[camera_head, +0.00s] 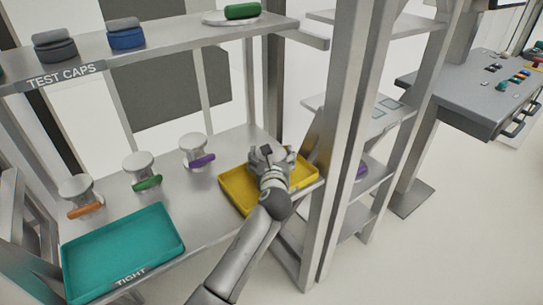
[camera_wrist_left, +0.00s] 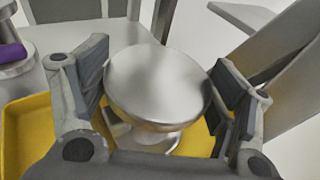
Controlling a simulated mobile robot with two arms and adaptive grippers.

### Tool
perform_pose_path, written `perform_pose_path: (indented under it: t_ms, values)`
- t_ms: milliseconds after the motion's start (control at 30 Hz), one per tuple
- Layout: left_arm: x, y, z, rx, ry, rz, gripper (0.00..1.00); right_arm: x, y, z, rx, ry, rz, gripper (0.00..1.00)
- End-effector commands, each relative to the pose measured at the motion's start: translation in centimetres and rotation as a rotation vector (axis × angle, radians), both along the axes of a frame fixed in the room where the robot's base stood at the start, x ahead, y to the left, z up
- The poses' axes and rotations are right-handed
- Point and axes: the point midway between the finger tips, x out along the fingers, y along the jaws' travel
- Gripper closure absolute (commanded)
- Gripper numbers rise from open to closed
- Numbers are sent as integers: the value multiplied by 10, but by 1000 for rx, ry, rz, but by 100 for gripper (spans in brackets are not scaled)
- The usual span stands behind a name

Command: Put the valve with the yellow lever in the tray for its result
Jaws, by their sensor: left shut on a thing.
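My left gripper (camera_head: 268,156) is over the yellow tray (camera_head: 236,190) in the head view. In the left wrist view the gripper (camera_wrist_left: 165,95) is shut on a silver valve with a round, flat top (camera_wrist_left: 158,82), one finger on each side. The yellow tray (camera_wrist_left: 25,135) lies below and around the valve there. I cannot tell whether the valve touches the tray floor. Its lever is not clearly visible; yellow on it would blend with the tray. My right gripper is not in view.
Valves with orange (camera_head: 86,210), green (camera_head: 147,183) and purple (camera_head: 203,161) levers stand along the bench's back. A teal tray (camera_head: 122,245) marked TIGHT lies at front left. The TEST CAPS shelf (camera_head: 180,50) hangs above. A metal post (camera_head: 345,130) stands close right of the yellow tray.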

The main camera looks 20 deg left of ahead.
Motion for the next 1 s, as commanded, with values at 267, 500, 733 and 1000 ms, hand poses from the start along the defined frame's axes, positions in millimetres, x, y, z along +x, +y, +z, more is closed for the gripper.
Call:
perform_pose_path:
  t_ms: [267,500,733,1000]
  values:
    - [0,0,-2,1,0,0,0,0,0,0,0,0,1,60]
    - [0,0,-2,1,0,0,0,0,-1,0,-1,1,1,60]
    - [-4,-1,1,0,-1,-1,0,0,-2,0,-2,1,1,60]
    - [-40,-13,9,1,-1,-1,0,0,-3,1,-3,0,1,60]
